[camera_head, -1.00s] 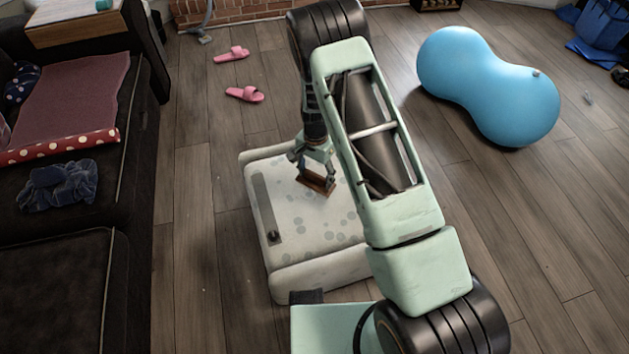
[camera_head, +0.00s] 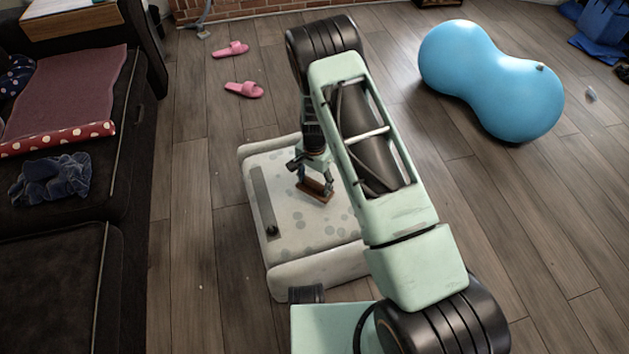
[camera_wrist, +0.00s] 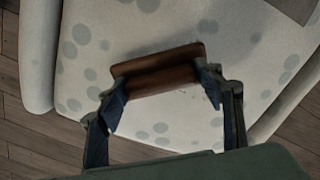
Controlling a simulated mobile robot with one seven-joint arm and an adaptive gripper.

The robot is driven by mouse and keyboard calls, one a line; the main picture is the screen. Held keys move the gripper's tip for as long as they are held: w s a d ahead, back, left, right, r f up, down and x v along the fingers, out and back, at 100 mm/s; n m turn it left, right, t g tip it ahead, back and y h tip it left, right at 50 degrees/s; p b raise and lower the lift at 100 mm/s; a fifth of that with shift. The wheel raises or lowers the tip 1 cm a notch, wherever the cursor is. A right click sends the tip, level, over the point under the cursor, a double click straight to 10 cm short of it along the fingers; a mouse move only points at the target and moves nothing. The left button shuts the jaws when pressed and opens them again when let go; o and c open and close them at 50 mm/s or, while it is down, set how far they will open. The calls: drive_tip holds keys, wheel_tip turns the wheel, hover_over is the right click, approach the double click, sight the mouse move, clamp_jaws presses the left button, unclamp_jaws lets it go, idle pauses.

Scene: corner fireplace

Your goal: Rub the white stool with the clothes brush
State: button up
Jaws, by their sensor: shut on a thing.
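The white stool (camera_head: 300,228) has grey spots on its top and stands on the floor, partly hidden behind my arm. In the wrist view its spotted top (camera_wrist: 150,30) fills most of the picture. My gripper (camera_head: 316,182) is over the stool's top and shut on the brown wooden clothes brush (camera_head: 315,191). In the wrist view the brush (camera_wrist: 155,70) lies between the two fingertips (camera_wrist: 163,88). The brush is low at the stool's surface; I cannot tell whether its underside touches it.
A dark object (camera_head: 271,230) lies on the stool's left part, by a grey strip (camera_head: 262,192). A blue peanut-shaped ball (camera_head: 490,80) is at the right. Pink slippers (camera_head: 243,89) lie on the floor beyond the stool. A dark sofa (camera_head: 60,210) is at the left, with clear floor between.

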drive_tip(key=shift+f+b, duration=1.1)
drive_tip(key=shift+f, duration=0.25)
idle(0.6)
drive_tip(key=shift+w+d+b, duration=0.25)
drive_tip(key=shift+w+b, duration=0.75)
drive_tip(key=shift+w, duration=0.25)
drive_tip(key=shift+w+d+r+b, duration=0.15)
drive_tip(key=shift+w+b, duration=0.15)
drive_tip(key=shift+w, duration=0.25)
drive_tip(key=w+b, duration=0.2)
drive_tip(key=w, duration=0.1)
drive_tip(key=shift+d+f+b, duration=0.3)
drive_tip(key=shift+b, duration=0.1)
drive_tip(key=shift+w+d+r, duration=0.1)
drive_tip(key=shift+w+d, duration=0.1)
drive_tip(key=shift+w, duration=0.85)
drive_tip(key=shift+w+d+r, duration=0.1)
drive_tip(key=shift+w+d, duration=0.1)
drive_tip(key=shift+w, duration=0.85)
